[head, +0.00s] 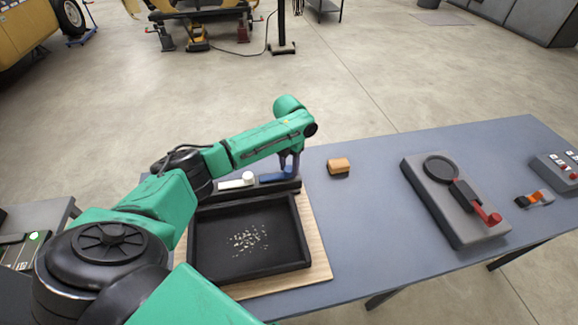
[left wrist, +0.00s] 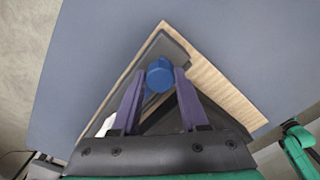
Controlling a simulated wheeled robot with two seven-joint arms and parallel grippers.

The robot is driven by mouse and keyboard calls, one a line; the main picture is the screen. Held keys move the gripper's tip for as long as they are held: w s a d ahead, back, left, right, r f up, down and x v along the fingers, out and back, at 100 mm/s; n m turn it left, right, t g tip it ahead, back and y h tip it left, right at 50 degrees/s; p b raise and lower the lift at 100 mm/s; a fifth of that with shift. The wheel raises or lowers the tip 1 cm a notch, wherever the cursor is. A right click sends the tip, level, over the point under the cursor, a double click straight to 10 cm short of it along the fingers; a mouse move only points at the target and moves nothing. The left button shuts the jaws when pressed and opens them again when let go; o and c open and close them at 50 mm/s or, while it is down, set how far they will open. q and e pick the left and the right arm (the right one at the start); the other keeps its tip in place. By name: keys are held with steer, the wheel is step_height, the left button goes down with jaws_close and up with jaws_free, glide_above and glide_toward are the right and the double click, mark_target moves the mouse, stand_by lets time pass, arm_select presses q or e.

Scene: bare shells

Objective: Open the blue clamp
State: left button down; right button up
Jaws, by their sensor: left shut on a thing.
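The blue clamp (head: 272,178) sits on the black bar along the far edge of a black tray (head: 200,240). In the left wrist view its round blue end (left wrist: 160,74) is between my fingertips. My left gripper (head: 290,172) reaches down over the right end of the blue clamp and is shut on it. The two purple fingers of the left gripper (left wrist: 160,88) show on either side of the blue end. How far the clamp is raised cannot be told. My right gripper is not in view.
A white clamp (head: 237,181) is on the same bar, left of the blue one. The tray holds pale crumbs and stands on a wooden board (head: 318,250). An orange-brown block (head: 339,166) and a grey device with a red lever (head: 455,200) are to the right. Bare table lies between.

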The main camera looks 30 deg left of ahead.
arm_select(q)
steer(key=shift+c, duration=2.1)
jaws_free()
step_height(320, 180, up, 15)
steer(key=b, duration=0.3)
steer(key=shift+f, duration=0.2)
